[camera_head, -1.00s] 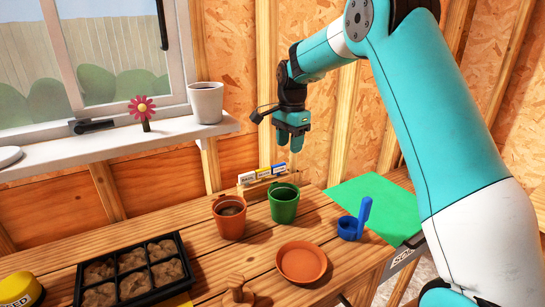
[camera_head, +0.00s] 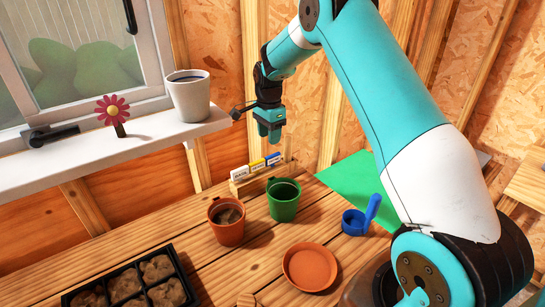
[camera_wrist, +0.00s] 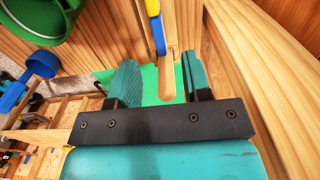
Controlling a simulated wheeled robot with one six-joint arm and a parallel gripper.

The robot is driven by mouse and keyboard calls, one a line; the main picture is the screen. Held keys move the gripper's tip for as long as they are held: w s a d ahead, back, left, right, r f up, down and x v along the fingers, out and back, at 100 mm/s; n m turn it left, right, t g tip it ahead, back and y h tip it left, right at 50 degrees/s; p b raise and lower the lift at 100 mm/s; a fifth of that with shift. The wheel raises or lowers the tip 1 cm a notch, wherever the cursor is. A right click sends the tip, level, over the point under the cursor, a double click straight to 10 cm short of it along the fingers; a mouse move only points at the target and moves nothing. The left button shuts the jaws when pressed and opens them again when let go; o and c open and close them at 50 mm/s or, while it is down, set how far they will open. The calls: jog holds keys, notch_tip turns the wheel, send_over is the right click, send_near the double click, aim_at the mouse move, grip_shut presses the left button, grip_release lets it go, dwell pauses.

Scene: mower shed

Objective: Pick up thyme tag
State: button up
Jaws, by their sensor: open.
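A small wooden holder (camera_head: 262,178) stands at the back of the bench with a row of tags: a white one (camera_head: 240,172), a yellow one (camera_head: 257,165) and a blue one (camera_head: 273,159). Their lettering is too small to read, so I cannot tell which is thyme. My gripper (camera_head: 268,141) points down above the holder, apart from the tags. In the wrist view my gripper (camera_wrist: 157,72) is open and empty. The yellow tag (camera_wrist: 153,8), the blue tag (camera_wrist: 159,36) and the holder's end (camera_wrist: 167,82) show beyond and between its fingers.
A green pot (camera_head: 284,204) and a terracotta pot with soil (camera_head: 226,232) stand in front of the holder. A terracotta saucer (camera_head: 310,268), a blue scoop (camera_head: 354,222) and a black seed tray (camera_head: 130,290) are nearer. A white pot (camera_head: 189,98) stands on the windowsill.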

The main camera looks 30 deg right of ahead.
aim_at(272, 155)
notch_tip(272, 155, down, 5)
jog(key=shift+r+p, duration=0.2)
jog(key=shift+p, duration=0.25)
jog(key=shift+s+d+f+p, duration=0.15)
jog(key=shift+f+p, duration=0.45)
jog(key=shift+f, duration=0.75)
jog(key=shift+w+d+f+p, duration=0.15)
jog(key=shift+f+p, duration=0.4)
jog(key=shift+f, duration=0.75)
jog(key=shift+s, duration=0.15)
grip_shut()
